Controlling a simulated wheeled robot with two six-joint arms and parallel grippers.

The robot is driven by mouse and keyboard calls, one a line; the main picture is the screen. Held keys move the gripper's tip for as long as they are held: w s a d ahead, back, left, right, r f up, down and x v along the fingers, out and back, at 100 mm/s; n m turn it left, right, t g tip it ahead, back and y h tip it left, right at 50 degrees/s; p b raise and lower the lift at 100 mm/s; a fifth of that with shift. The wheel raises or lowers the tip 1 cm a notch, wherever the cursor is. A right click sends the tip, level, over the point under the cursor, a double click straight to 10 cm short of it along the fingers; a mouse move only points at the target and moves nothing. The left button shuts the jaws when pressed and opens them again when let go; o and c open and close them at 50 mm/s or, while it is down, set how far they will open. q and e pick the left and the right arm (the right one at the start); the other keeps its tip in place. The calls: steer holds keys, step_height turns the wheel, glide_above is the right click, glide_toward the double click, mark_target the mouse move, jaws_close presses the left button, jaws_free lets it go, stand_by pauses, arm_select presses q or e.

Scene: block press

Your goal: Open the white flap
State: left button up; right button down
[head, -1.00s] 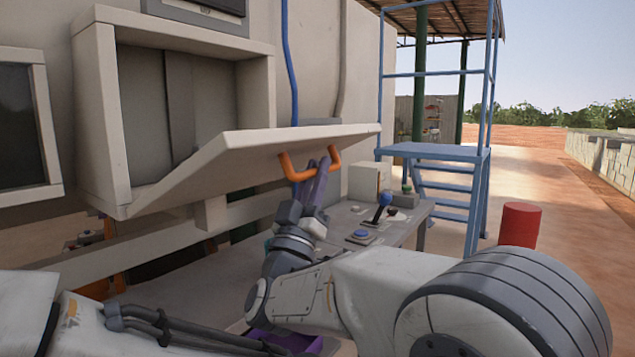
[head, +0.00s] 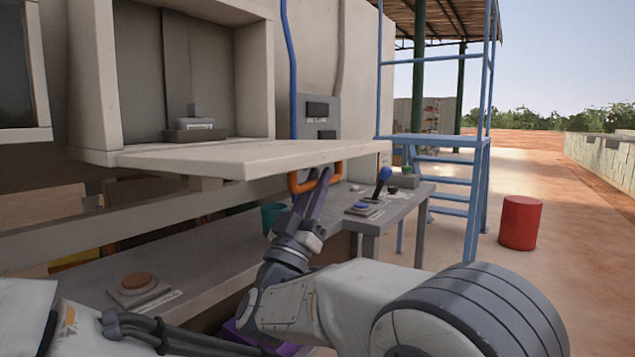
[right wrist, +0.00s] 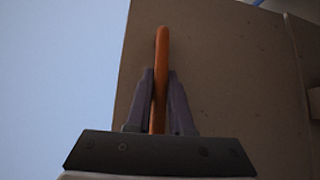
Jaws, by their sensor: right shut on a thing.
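The white flap (head: 235,158) is hinged at the lower edge of an open white box (head: 252,85) and lies folded out, close to level. An orange handle (head: 333,176) is fixed to its underside near the right end. My right gripper (head: 318,182) reaches up from below and is shut on this handle. In the right wrist view the two purple fingers (right wrist: 160,100) pinch the orange bar (right wrist: 162,50) against the flap's face (right wrist: 215,75). A grey tray-like part (head: 194,131) shows inside the box.
Below the flap is a grey worktable (head: 205,240) with a round orange-brown button (head: 137,281), a teal cup (head: 271,217) and a blue joystick (head: 383,176). Blue metal stairs (head: 452,185) and a red drum (head: 520,222) stand to the right.

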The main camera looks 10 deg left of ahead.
steer(key=shift+r, duration=0.1)
steer(key=c, duration=0.8)
jaws_free()
steer(key=shift+a, duration=0.1)
steer(key=shift+d, duration=0.2)
